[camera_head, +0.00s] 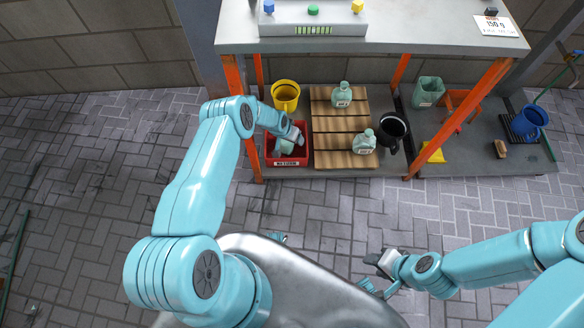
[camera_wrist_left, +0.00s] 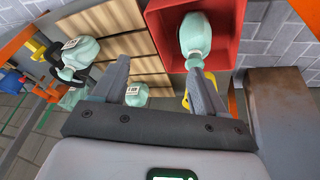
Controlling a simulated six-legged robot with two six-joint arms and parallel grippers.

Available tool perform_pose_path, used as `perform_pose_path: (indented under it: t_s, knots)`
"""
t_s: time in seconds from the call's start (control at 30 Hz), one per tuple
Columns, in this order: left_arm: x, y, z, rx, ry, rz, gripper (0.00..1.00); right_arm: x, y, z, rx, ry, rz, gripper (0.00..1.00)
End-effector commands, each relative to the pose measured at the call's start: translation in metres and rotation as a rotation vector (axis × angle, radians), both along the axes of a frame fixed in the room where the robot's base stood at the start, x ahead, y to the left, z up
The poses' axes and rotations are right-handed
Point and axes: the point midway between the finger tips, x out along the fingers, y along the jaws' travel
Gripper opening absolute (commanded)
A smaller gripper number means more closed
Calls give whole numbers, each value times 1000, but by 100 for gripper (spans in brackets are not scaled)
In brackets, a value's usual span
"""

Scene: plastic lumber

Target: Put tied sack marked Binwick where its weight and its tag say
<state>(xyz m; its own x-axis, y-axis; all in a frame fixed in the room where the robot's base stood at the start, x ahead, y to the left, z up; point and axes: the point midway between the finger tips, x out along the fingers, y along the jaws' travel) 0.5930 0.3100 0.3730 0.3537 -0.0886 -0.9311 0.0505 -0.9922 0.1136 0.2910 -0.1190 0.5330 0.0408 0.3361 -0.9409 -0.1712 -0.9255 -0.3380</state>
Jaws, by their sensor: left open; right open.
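One pale green tied sack (camera_wrist_left: 194,34) lies in the red bin (camera_wrist_left: 234,28) on the lower shelf. The bin also shows in the head view (camera_head: 305,158), its front label too small to read. Two similar tagged sacks stand on the wooden slats, one at the back (camera_head: 342,97) and one at the front (camera_head: 364,143). The name Binwick is not legible on any tag. My left gripper (camera_wrist_left: 162,88) is open at the red bin, its fingers apart and nothing clearly between them. My right gripper (camera_head: 374,262) is open and empty above the paving, away from the shelf.
A yellow bucket (camera_head: 286,93) stands behind the red bin. A black bucket (camera_head: 391,128) and a green container (camera_head: 428,91) stand right of the slats (camera_head: 340,125). The tabletop (camera_head: 420,38) above holds a scale (camera_head: 313,17) and a "150 g" sign (camera_head: 497,26). Orange legs flank the shelf.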

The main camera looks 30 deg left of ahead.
Motion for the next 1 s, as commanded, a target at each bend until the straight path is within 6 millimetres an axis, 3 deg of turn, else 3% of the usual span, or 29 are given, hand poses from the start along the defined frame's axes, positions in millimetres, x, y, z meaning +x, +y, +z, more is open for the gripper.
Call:
perform_pose_path:
  t_s: [0.03, 0.1, 0.17, 0.3, 0.5, 0.6, 0.73, 1.0]
  knots:
    - [-14, -28, 11, -45, 20, -10, 72, 0, 0, 0, 0, 0, 0, 43]
    - [-39, -62, 24, -102, 49, -10, 72, 0, 0, 0, 0, 0, 0, 43]
    - [-65, -89, 37, -145, 79, -9, 72, 0, 0, 0, 0, 0, 0, 43]
    - [-139, -142, 76, -224, 161, 0, 72, 0, 0, 0, 0, 0, 0, 43]
    - [-246, -181, 132, -269, 276, 28, 72, 0, 0, 0, 0, 0, 0, 43]
    - [-280, -187, 150, -272, 312, 37, 72, 0, 0, 0, 0, 0, 0, 43]
    - [-300, -189, 160, -271, 334, 44, 72, 0, 0, 0, 0, 0, 0, 43]
    - [-303, -189, 161, -272, 338, 44, 72, 0, 0, 0, 0, 0, 0, 43]
